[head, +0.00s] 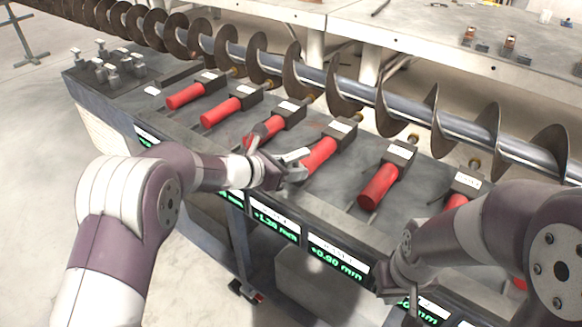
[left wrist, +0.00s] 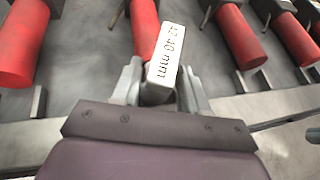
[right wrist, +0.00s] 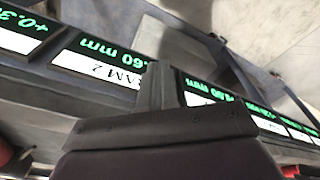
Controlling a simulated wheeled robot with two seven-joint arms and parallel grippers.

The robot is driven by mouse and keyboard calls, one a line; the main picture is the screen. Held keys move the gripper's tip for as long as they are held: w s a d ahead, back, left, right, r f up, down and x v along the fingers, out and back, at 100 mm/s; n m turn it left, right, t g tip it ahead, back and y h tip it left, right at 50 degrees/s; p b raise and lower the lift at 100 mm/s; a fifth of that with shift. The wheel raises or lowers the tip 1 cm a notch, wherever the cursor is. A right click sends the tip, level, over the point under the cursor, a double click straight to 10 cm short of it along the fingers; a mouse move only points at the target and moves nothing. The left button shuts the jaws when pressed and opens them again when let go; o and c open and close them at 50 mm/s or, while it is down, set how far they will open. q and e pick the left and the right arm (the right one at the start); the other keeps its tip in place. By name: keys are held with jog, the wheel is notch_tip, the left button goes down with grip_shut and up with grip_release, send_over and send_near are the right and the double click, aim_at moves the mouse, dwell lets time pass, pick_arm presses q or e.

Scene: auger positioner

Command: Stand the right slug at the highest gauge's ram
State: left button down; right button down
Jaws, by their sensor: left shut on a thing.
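My left gripper (head: 275,172) is over the front of the bench among the red rams. In the left wrist view my left gripper (left wrist: 158,92) is shut on a grey slug with a white top label (left wrist: 165,55) reading 42.40 mm. A red ram (left wrist: 145,28) lies just beyond it. The gauges are green displays along the bench front. One gauge (head: 272,220) seems to read +1.20 mm, and the gauge to its right (head: 336,262) reads +0.60 mm. Other gauges are partly hidden by my arms. My right gripper (right wrist: 160,85) is shut and empty in front of the gauges.
Several small slugs stand on a block (head: 118,68) at the bench's far left end. A long auger (head: 310,75) runs behind the rams. Another red ram (head: 378,185) lies right of my left gripper. Bare bench top (head: 340,195) shows between them.

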pick_arm(q)
jog(key=shift+f+b, duration=0.3)
jog(key=shift+f, duration=0.1)
jog(key=c, duration=0.7)
grip_release()
jog(key=shift+s+r, duration=0.1)
jog(key=shift+o, duration=1)
jog(key=shift+s, duration=0.1)
